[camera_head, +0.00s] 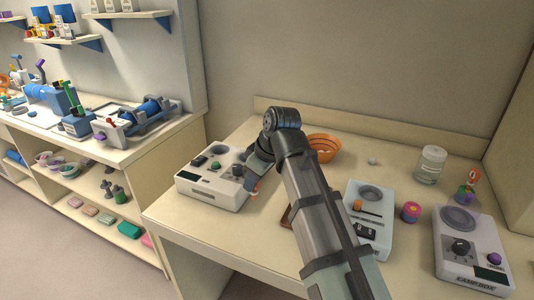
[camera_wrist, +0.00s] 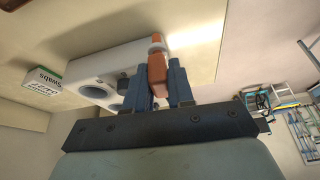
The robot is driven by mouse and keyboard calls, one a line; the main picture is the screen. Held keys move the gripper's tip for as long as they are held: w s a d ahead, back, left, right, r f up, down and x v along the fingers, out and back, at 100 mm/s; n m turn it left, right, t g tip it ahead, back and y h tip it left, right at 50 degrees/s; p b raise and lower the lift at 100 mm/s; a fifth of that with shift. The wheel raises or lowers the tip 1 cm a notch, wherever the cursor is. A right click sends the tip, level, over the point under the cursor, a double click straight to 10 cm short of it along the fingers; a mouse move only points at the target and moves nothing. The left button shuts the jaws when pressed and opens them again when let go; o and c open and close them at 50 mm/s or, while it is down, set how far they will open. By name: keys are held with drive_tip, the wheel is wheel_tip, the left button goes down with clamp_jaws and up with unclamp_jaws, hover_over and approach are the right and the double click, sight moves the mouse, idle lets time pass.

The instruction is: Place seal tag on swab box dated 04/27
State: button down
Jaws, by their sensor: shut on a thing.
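My gripper (camera_wrist: 162,88) is shut on a small reddish-brown piece with an orange tip (camera_wrist: 158,72), perhaps the seal tag; its shape does not make this certain. In the head view my gripper (camera_head: 254,188) is low beside the right end of a white device, and a bit of orange shows at its fingertips. A white and green swab box (camera_wrist: 42,82) stands at the left of the wrist view, apart from my gripper. It appears upside down there, and its date is too small to read surely. I cannot make out the box in the head view.
The white device (camera_head: 210,190) with knobs is close to my gripper. An orange bowl (camera_head: 323,146) stands behind my arm. A second device (camera_head: 371,236), a third device (camera_head: 465,262), a jar (camera_head: 431,164) and a small pink pot (camera_head: 411,211) are to the right. The table's front-left area is clear.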

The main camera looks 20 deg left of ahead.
drive_tip(key=w+a+r, duration=0.2)
drive_tip(key=w+a, duration=0.1)
drive_tip(key=w, duration=0.9)
drive_tip(key=w+a+r+n, duration=0.1)
drive_tip(key=w+a+r, duration=0.15)
drive_tip(key=w, duration=0.95)
drive_tip(key=w+a+r, duration=0.1)
drive_tip(key=w+a, duration=0.3)
drive_tip(key=w, duration=0.8)
drive_tip(key=shift+s+d+f, duration=0.1)
drive_tip(key=shift+d+f, duration=0.05)
drive_tip(key=shift+f, duration=2.25)
drive_tip(key=shift+s+d+f, duration=0.1)
drive_tip(key=shift+f, duration=2.25)
drive_tip(key=shift+f, duration=0.15)
drive_tip(key=c, duration=1)
unclamp_jaws()
drive_tip(key=v, duration=1.2)
drive_tip(key=shift+w, duration=0.2)
